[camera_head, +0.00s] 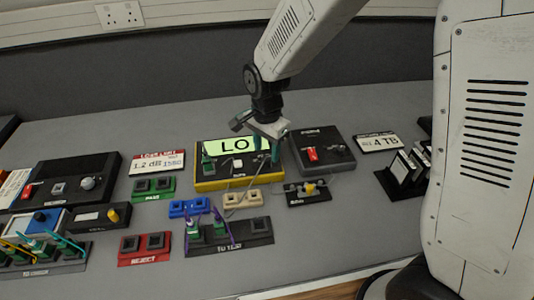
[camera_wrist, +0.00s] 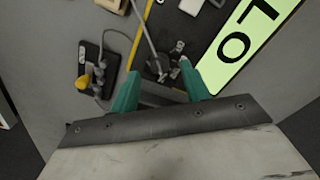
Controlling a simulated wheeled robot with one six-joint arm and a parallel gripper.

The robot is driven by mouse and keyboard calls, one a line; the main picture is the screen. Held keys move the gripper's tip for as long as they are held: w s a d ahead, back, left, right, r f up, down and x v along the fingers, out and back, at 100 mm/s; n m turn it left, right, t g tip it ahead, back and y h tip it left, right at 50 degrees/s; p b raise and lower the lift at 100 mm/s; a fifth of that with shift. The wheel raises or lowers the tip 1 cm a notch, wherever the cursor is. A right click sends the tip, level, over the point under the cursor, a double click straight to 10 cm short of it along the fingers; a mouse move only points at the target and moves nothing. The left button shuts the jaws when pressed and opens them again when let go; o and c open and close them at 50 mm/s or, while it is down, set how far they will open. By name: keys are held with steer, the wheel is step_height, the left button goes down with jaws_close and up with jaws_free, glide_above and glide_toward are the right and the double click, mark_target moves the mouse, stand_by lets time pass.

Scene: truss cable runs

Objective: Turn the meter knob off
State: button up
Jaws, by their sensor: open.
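The meter (camera_head: 225,182) is a black box with a yellow edge. Its bright green display (camera_head: 222,146) reads "LO", and the display also fills the upper right of the wrist view (camera_wrist: 240,45). My gripper (camera_head: 276,150) hangs over the meter's right end. In the wrist view its two green fingers (camera_wrist: 158,78) are spread apart with nothing clearly held. A small dark grey fitting (camera_wrist: 158,66), possibly the meter knob, shows between and just beyond the fingertips. I cannot tell whether the fingers touch it. In the head view my gripper hides that part of the meter.
A black box with a red switch (camera_head: 312,154) stands right of the meter. A small black unit with a yellow knob (camera_head: 310,189) sits in front, joined to cables. Blue (camera_head: 189,207) and beige (camera_head: 242,197) blocks lie before the meter. A rack of drives (camera_head: 405,170) stands farther right.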

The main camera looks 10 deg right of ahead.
mark_target(266, 161)
steer(key=shift+f, duration=1.3)
steer(key=c, duration=1)
